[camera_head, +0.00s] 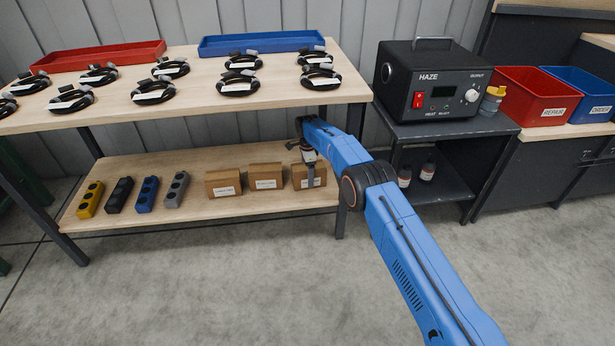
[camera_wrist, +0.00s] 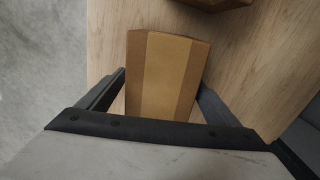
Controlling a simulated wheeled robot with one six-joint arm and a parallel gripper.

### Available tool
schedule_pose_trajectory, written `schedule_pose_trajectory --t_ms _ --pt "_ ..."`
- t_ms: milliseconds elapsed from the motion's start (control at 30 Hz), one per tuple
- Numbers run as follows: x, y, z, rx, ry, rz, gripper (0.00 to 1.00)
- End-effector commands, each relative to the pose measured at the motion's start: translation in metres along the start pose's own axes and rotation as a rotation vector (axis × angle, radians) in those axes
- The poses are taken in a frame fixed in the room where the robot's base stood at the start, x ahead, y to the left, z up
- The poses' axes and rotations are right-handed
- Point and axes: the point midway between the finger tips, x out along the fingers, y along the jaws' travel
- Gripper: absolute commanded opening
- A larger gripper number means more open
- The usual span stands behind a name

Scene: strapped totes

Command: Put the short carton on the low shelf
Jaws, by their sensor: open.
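Three brown cartons stand in a row on the low shelf (camera_head: 130,212): a left one (camera_head: 222,183), a middle one (camera_head: 265,177) and a right one (camera_head: 298,178). Their labels are too small to read, so I cannot tell which is the short carton. My gripper (camera_head: 309,172) points down at the right carton and partly hides it. In the wrist view my open gripper (camera_wrist: 163,82) has one finger on each side of this carton (camera_wrist: 165,75). I cannot tell whether the fingers touch it. It appears to rest on the shelf board.
The upper tabletop (camera_head: 200,105), with cable coils and trays, overhangs the shelf. A second carton (camera_wrist: 215,3) shows at the wrist view's top edge. Bare shelf lies before the cartons.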

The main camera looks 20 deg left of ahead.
Motion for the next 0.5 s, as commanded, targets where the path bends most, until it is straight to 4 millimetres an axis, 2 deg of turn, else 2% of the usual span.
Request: schedule_pose_trajectory --t_ms 300,500 --pt "-0.049 -0.001 0.000 0.000 0.000 -0.003 0.85" --pt "-0.059 0.000 0.000 0.000 0.000 0.000 0.85"
